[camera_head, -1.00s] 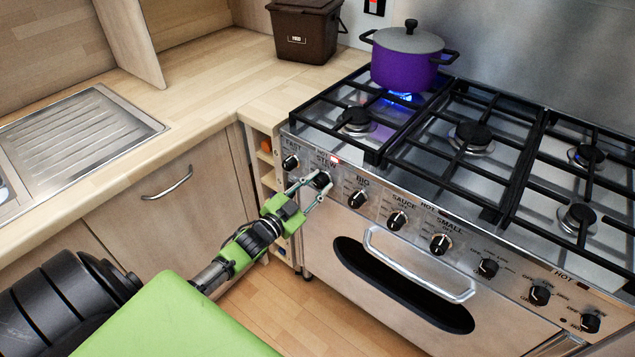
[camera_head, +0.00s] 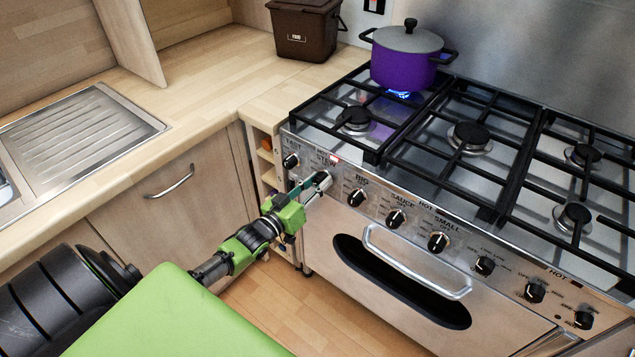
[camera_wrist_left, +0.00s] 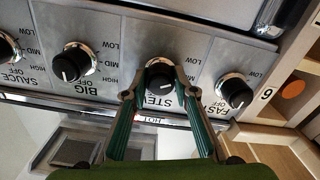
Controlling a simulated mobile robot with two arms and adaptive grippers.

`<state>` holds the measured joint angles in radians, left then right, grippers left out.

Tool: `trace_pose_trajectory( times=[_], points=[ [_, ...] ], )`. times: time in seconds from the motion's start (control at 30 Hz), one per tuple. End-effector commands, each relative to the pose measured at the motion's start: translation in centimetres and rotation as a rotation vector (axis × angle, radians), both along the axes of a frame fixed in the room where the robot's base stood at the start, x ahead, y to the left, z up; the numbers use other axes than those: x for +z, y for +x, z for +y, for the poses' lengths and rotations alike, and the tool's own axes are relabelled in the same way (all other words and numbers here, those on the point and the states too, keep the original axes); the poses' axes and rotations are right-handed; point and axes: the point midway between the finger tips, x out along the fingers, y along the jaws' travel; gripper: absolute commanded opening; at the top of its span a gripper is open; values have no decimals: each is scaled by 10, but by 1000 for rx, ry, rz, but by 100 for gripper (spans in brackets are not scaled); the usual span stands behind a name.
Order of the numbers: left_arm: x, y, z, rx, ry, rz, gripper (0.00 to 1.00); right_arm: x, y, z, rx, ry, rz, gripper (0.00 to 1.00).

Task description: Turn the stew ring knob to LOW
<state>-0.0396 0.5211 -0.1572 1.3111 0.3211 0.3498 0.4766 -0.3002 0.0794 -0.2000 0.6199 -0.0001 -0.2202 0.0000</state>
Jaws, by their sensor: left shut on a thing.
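The stew ring knob (camera_wrist_left: 160,74) is a black knob with a silver bezel on the cooker's front panel, under the "STEW" label. My left gripper (camera_wrist_left: 160,88) has its two fingers on either side of it and is shut on it. In the head view my left gripper (camera_head: 318,183) covers most of the knob. The knob's pointer mark is hard to read against its scale. A purple pot (camera_head: 405,68) with a grey lid stands over a blue flame on the back left ring. My right gripper is not in view.
The fast knob (camera_wrist_left: 236,93) and the big knob (camera_wrist_left: 74,64) sit close on either side of the stew knob. The oven handle (camera_head: 415,268) sticks out below the panel. A brown food bin (camera_head: 305,30) stands on the worktop behind.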

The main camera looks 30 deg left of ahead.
Motion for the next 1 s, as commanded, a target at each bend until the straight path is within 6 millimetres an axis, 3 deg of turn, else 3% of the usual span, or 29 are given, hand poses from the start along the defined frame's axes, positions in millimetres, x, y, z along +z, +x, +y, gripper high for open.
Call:
trace_pose_trajectory(
  times=[0.6,0.63,0.7,1.0],
  points=[
    [0,0,0,0,-46,3,5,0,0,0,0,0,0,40],
    [0,0,0,0,-46,3,29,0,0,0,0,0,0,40],
    [0,0,0,0,-46,3,43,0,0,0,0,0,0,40],
    [0,0,0,0,-45,4,43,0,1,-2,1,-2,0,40]
  ],
)
